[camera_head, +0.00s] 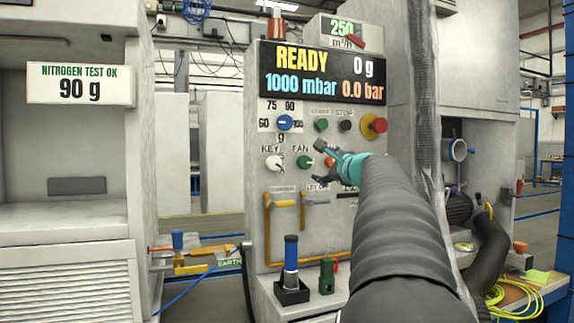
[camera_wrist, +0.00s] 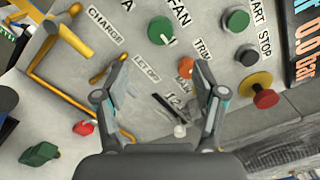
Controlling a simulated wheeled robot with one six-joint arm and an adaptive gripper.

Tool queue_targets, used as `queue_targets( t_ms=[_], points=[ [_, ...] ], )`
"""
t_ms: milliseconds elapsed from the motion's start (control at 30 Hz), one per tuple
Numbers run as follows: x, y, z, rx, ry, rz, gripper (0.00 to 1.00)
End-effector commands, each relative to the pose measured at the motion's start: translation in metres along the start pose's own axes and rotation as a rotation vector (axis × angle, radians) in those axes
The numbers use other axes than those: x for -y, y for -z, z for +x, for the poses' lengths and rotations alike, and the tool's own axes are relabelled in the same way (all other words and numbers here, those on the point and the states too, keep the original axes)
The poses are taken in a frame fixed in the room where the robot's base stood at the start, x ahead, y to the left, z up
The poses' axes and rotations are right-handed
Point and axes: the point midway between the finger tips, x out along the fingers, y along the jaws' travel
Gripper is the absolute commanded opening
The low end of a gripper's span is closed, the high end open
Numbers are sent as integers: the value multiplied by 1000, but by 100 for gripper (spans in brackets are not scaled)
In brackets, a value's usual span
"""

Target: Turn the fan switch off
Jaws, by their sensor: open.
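The fan switch (camera_head: 304,161) is a round green knob with a pale pointer under the FAN label on the grey control panel. In the wrist view the green fan knob (camera_wrist: 161,31) lies above the gap between my fingers, apart from them. My gripper (camera_head: 322,164) is in front of the panel, just right of and slightly below the fan knob in the head view. In the wrist view my gripper (camera_wrist: 170,75) has its two teal-and-grey fingers spread wide with nothing between them. The arm hides the lower right of the panel.
A white KEY knob (camera_head: 273,163) sits left of the fan knob, and a blue selector (camera_head: 284,122) is above. A red emergency button (camera_head: 374,126) on yellow stands out at upper right. Yellow handles (camera_wrist: 42,62) project below. An orange knob (camera_wrist: 186,67) is near the fingers.

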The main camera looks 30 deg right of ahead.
Motion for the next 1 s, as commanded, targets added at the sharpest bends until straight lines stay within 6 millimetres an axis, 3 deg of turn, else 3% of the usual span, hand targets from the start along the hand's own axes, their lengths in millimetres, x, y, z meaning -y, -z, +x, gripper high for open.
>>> queue_targets(
  t_ms=[167,700,1000],
  points=[
    [2,0,18,0,3,7,70],
    [3,-1,112,1,2,3,70],
    [2,-1,135,1,3,1,70]
  ],
)
